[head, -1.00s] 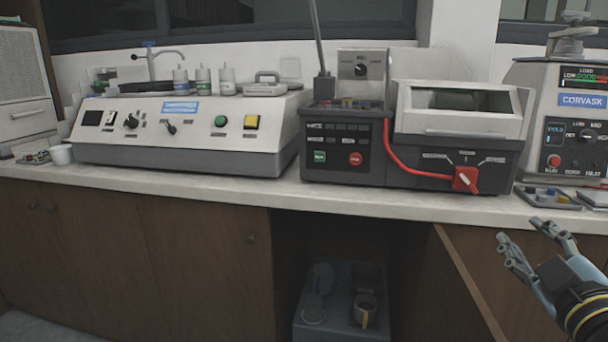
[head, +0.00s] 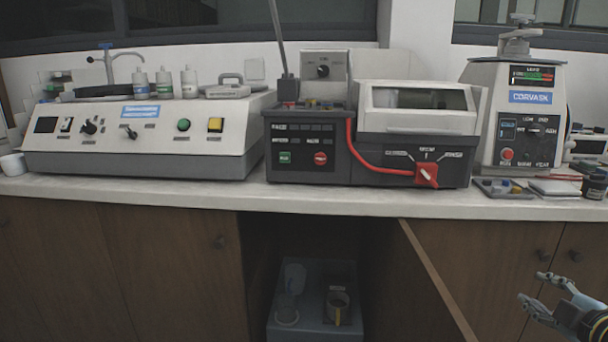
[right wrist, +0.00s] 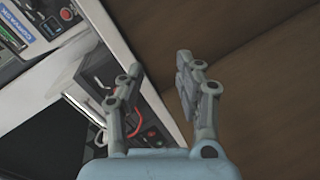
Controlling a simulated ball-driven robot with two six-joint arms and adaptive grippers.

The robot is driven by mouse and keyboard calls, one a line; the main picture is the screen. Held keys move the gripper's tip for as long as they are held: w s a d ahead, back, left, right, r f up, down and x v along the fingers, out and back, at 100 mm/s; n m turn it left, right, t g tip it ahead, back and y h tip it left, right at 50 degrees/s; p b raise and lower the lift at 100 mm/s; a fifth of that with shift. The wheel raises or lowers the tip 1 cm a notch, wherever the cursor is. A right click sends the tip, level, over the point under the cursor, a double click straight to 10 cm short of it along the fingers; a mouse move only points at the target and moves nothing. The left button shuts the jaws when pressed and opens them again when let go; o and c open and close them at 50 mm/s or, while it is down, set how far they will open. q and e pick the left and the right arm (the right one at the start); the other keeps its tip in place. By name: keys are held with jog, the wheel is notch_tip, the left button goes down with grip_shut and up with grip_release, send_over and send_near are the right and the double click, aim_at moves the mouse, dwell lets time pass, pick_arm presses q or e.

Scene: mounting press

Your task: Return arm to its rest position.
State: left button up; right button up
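My right gripper (head: 540,296) is at the lower right of the head view, in front of the cabinet doors and below the counter edge. Its fingers are apart with nothing between them. The right wrist view also shows it (right wrist: 160,75) open and empty, with the counter and machines tilted beyond it. The mounting press (head: 525,115), labelled CORVASK, stands at the right end of the counter in the head view, apart from the gripper. My left gripper is not in view.
An open cabinet door (head: 435,285) sticks out left of my right gripper. A grey box (head: 315,325) with containers sits inside the cabinet. The counter (head: 390,204) carries a cutting machine (head: 420,125), a grinder (head: 150,150) and a small tray (head: 498,187) near its edge.

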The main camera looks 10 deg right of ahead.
jog(key=s+d+f+m+g+h, duration=0.1)
jog(key=s+d+f+m+g, duration=0.15)
jog(key=s+d+f, duration=0.65)
jog(key=s+d+f+m+g+h, duration=0.15)
jog(key=s+d+f+g, duration=0.25)
jog(key=s+f, duration=0.5)
jog(key=s+d+f+m+g, duration=0.25)
jog(key=s+d+f, duration=0.2)
jog(key=s, duration=0.55)
jog(key=s+d+f+m+g, duration=0.1)
jog(key=s+d+f+g, duration=0.3)
jog(key=s, duration=0.6)
jog(key=s+a+f+m+y, duration=0.1)
jog(key=a+f, duration=0.3)
jog(key=a, duration=0.9)
jog(key=s+a+f+m+y, duration=0.1)
jog(key=a+f, duration=0.4)
jog(key=a, duration=0.8)
jog(key=s+a+f+m+y, duration=0.1)
jog(key=s+a+f+y, duration=0.2)
jog(key=a, duration=1)
notch_tip(320, 180, down, 2)
jog(key=shift+s+a+f, duration=0.15)
jog(key=shift+s+a, duration=0.05)
jog(key=shift+s, duration=0.7)
